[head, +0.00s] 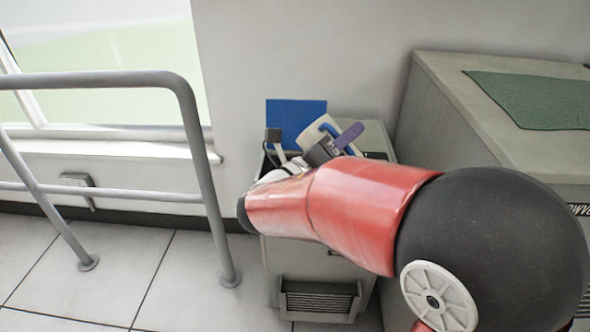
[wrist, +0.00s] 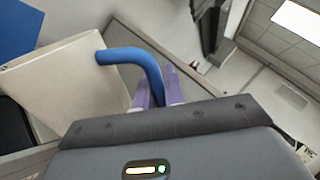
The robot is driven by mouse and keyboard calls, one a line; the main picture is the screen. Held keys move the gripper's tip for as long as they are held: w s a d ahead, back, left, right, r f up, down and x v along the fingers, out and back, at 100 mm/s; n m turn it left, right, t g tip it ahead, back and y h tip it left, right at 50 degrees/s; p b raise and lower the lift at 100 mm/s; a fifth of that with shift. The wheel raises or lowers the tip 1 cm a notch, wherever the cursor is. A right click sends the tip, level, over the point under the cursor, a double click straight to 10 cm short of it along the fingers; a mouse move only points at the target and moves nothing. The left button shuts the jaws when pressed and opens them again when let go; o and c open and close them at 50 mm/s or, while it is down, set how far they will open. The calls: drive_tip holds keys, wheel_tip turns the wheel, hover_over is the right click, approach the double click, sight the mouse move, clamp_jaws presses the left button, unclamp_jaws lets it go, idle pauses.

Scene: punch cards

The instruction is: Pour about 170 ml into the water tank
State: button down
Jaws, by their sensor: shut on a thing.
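A cream jug with a blue handle (wrist: 70,85) fills the left of the wrist view and looks tilted. It also shows in the head view (head: 315,130), partly hidden behind my gripper. My gripper (wrist: 156,85) has its purple fingers closed around the blue handle (wrist: 140,58). In the head view my gripper (head: 347,137) is above the top of a small grey cabinet (head: 310,258). I cannot pick out the water tank for sure; my arm covers much of the cabinet top. The jug's inside and any water level are hidden.
A blue panel (head: 296,116) stands behind the jug by the wall. A metal railing (head: 190,130) is at the left. A larger grey cabinet (head: 440,105) with a green mat (head: 535,98) stands at the right. The tiled floor (head: 150,265) at the left is clear.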

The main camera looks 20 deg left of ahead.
drive_tip(key=shift+d+m+b, duration=0.15)
drive_tip(key=shift+m+b, duration=0.15)
drive_tip(key=shift+m, duration=0.1)
drive_tip(key=shift+m+g, duration=0.3)
idle(1.3)
drive_tip(key=m, duration=0.1)
drive_tip(key=d+f+m+g+b, duration=0.1)
drive_tip(key=shift+d+m, duration=0.15)
drive_tip(key=shift+m, duration=0.15)
drive_tip(key=d+f+m+g+b, duration=0.2)
drive_tip(key=d+f+m+b, duration=0.2)
drive_tip(key=m+b, duration=0.3)
drive_tip(key=shift+s+d+f+m+g, duration=0.15)
drive_tip(key=shift+s+f+m+g, duration=0.15)
drive_tip(key=shift+f+m, duration=0.35)
drive_tip(key=shift+w+f, duration=0.1)
idle(1.9)
